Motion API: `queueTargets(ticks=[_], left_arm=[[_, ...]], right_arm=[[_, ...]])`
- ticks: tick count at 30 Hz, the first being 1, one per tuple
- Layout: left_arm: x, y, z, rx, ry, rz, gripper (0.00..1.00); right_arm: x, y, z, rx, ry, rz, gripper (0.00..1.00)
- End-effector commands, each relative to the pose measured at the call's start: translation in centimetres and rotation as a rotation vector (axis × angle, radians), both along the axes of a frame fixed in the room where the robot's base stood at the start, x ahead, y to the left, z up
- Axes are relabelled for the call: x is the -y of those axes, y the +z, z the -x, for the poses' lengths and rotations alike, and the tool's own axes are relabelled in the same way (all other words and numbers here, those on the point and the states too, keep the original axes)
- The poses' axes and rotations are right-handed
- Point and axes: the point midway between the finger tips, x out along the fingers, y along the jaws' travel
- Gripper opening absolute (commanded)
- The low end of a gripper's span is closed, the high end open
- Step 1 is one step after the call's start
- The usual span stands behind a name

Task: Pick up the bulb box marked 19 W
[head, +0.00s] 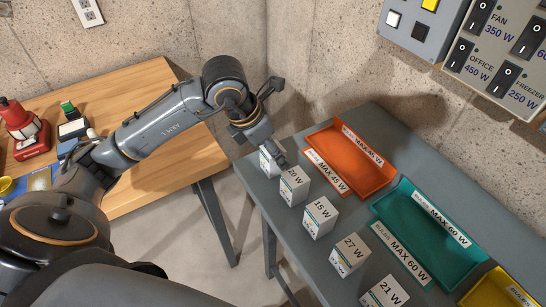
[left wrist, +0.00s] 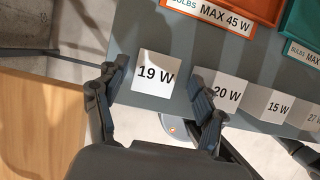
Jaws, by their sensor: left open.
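The white bulb box marked 19 W (left wrist: 155,74) stands on the grey table, between and ahead of my left gripper's spread fingers in the left wrist view. In the head view this box (head: 268,163) is the far end of the row and mostly hidden behind my left gripper (head: 266,150). My left gripper is open and empty, and it also shows in the left wrist view (left wrist: 158,105). Its right finger is close to the 20 W box (left wrist: 226,95); I cannot tell whether they touch. My right gripper is not in view.
More white boxes, marked 15 W (head: 319,218), 27 W (head: 349,254) and 21 W (head: 384,292), line the grey table's near edge. An orange tray (head: 345,160) and a teal tray (head: 424,232) lie behind them. A wooden table (head: 150,90) stands at left.

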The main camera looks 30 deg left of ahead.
Motion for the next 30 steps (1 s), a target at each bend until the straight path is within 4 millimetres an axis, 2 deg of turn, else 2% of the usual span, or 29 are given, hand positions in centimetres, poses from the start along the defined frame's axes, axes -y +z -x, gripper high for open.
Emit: queueTargets(ticks=[4, 12, 20, 21, 27, 30], left_arm=[[0.1, -1.1, -0.5, -0.005, 0.002, 0.001, 0.70], [0.6, -4.5, -2.0, -0.004, 0.001, 0.002, 0.70], [0.6, -4.9, -2.2, 0.000, -0.001, 0.000, 0.70], [0.6, -4.9, -2.2, 0.000, -0.001, 0.000, 0.68], [0.6, -4.9, -2.2, 0.000, 0.000, 0.000, 0.27], [0.6, -4.9, -2.2, 0.000, 0.000, 0.000, 0.12]], right_arm=[[0.0, 0.6, 0.0, 0.000, 0.000, 0.000, 0.40], [0.0, 1.5, 0.0, 0.000, 0.001, 0.000, 0.40], [0.0, 1.5, 0.0, 0.000, 0.001, 0.000, 0.40], [0.0, 1.5, 0.0, 0.000, 0.001, 0.000, 0.40], [0.0, 1.5, 0.0, 0.000, 0.001, 0.000, 0.40], [0.0, 1.5, 0.0, 0.000, 0.001, 0.000, 0.40]])
